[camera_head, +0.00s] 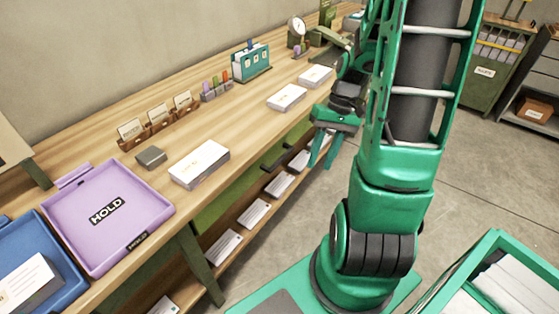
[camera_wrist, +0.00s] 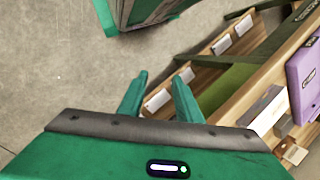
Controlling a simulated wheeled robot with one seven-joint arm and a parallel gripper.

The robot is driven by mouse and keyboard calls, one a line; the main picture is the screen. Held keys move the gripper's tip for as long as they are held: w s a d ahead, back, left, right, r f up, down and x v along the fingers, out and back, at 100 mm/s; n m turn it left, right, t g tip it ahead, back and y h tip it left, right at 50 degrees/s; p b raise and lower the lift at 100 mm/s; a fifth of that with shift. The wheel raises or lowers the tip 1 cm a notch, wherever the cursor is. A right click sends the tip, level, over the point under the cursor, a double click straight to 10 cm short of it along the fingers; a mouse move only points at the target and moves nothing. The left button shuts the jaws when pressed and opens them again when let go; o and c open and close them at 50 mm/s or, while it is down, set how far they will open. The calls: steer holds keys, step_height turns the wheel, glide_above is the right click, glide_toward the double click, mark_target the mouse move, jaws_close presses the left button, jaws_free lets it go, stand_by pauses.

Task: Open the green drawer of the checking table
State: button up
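The checking table (camera_head: 240,125) is a long wooden table running from lower left to upper right in the head view. The green drawer (camera_head: 216,209) is under its top, with a dark bar handle (camera_head: 279,160) on the front. The drawer appears shut. Its green face also shows in the wrist view (camera_wrist: 225,88), partly cut off by the tabletop edge. My gripper (camera_head: 322,160) is beyond the drawer's right end, beside the table's front edge. Its two fingers (camera_wrist: 158,98) are apart and empty, and neither touches the drawer or handle.
A lower shelf (camera_wrist: 203,62) holds several paper stacks. A purple HOLD tray (camera_head: 85,219), a blue tray (camera_head: 62,277) and white paper stacks (camera_head: 200,160) are on the tabletop. A green-framed bin (camera_head: 441,294) stands at lower right.

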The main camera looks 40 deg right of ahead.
steer(key=w+d+f+t+y, duration=0.1)
steer(key=w+f+t+y, duration=0.4)
steer(key=f, duration=0.7)
steer(key=m+t+y, duration=0.3)
steer(key=m+t, duration=0.2)
steer(key=t, duration=0.4)
glide_toward(284, 160)
steer(key=shift+t, duration=0.3)
steer(key=x, duration=1.1)
steer(key=shift+s+a+f, duration=0.1)
steer(key=shift+a+f, duration=0.05)
jaws_close()
